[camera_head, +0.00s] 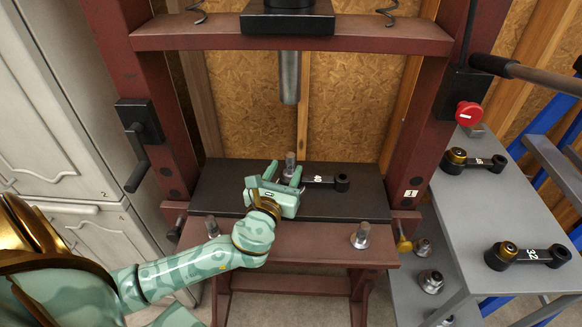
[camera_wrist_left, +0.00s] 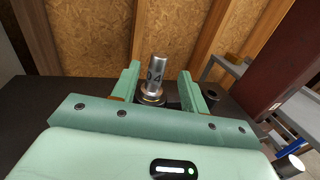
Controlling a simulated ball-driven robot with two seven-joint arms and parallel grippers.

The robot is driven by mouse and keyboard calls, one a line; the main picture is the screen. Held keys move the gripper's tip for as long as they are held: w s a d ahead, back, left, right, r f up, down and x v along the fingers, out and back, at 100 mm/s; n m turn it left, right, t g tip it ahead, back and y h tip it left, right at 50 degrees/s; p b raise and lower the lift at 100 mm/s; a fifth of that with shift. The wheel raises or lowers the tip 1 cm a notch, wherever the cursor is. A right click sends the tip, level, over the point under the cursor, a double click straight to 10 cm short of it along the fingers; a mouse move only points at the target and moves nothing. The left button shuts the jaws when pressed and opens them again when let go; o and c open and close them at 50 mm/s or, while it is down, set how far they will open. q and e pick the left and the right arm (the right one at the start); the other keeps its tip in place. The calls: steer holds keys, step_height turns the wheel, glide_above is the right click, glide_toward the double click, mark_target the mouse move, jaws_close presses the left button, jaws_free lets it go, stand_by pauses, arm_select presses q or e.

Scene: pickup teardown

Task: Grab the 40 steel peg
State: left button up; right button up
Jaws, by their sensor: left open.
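The 40 steel peg (camera_head: 290,159) stands upright at the ring end of a black link (camera_head: 322,180) on the dark press bed (camera_head: 222,180). In the left wrist view the peg (camera_wrist_left: 157,71) shows part of its number mark, and a brass-coloured ring shows at its base. My left gripper (camera_head: 285,173) is open, with its fingers on either side of the peg. In the left wrist view my left gripper (camera_wrist_left: 159,79) shows visible gaps at both sides of the peg. The lower end of the peg is partly hidden by my gripper. My right gripper is not in view.
The steel press ram (camera_head: 289,78) hangs above the bed between red frame posts. Two other steel pegs (camera_head: 212,227) (camera_head: 360,236) stand on the front ledge. A grey shelf (camera_head: 460,215) at right holds more black links (camera_head: 530,256). A red button (camera_head: 468,113) is on the right post.

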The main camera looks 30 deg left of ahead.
mark_target(289, 162)
arm_select(q)
steer(key=b+x, duration=0.1)
steer(key=x, duration=0.4)
steer(key=shift+w+a+f, duration=0.1)
steer(key=shift+w+a, duration=0.05)
steer(key=shift+a, duration=0.05)
jaws_close()
